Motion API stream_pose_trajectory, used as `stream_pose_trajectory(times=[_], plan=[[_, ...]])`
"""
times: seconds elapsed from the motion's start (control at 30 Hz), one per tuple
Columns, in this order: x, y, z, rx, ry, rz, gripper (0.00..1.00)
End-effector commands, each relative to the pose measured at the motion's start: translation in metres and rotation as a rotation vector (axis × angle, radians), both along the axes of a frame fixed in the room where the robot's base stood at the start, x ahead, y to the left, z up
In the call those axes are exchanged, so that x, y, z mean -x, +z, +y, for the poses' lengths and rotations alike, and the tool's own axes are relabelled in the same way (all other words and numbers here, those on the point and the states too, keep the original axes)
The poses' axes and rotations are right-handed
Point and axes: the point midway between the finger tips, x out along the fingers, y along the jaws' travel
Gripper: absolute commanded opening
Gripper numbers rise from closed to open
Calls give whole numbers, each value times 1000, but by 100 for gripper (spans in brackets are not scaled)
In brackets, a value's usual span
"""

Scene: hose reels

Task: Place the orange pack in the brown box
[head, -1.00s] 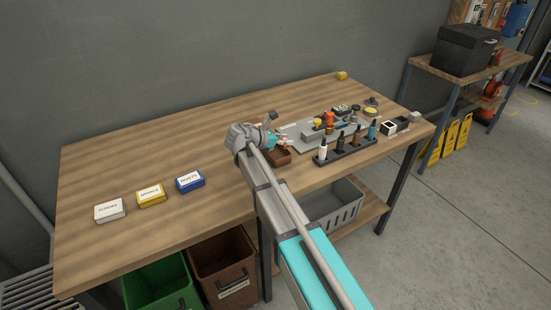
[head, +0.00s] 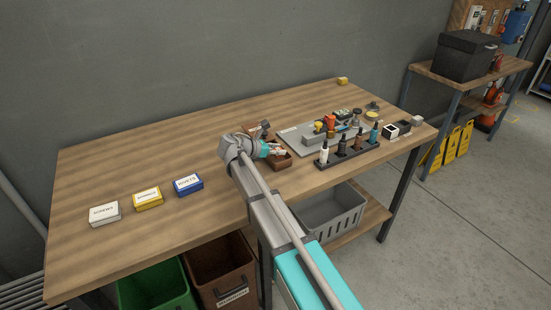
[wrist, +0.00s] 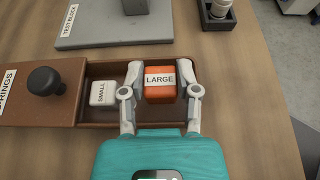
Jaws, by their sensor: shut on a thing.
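The orange pack (wrist: 160,83), labelled LARGE, is between the two fingers of my gripper (wrist: 160,93), which is shut on it. It shows over the right part of the open brown box (wrist: 105,70) in the wrist view; whether it touches the floor of the box I cannot tell. A white pack (wrist: 103,94), labelled SMALL, lies in the box left of it. In the head view my gripper (head: 278,149) is at the brown box (head: 278,161) near the table's middle, and my arm hides part of the scene there.
A brown lid (wrist: 35,92) with a black knob is at the box's left. A grey board (wrist: 115,25) labelled TEST BLOCK lies behind it. A bottle rack (head: 348,152) stands to the right. White, yellow and blue boxes (head: 148,198) lie left on the table. A brown bin (head: 222,272) is below.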

Motion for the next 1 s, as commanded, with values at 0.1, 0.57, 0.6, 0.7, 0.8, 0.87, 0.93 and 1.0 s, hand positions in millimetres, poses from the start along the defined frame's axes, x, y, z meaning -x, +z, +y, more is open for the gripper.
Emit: stream_pose_trajectory(times=[0.1,0.57,0.6,0.7,0.8,0.87,0.93,1.0], plan=[[0,-15,-1,0,-1,0,9],[0,-27,-2,0,-2,1,9],[0,-27,-2,0,-2,1,9],[0,-27,-2,0,-2,1,9],[0,-29,-2,0,-2,1,9],[0,-31,-2,0,-2,1,9],[0,-30,-2,0,-2,1,51],[0,-30,-2,0,-2,1,56]])
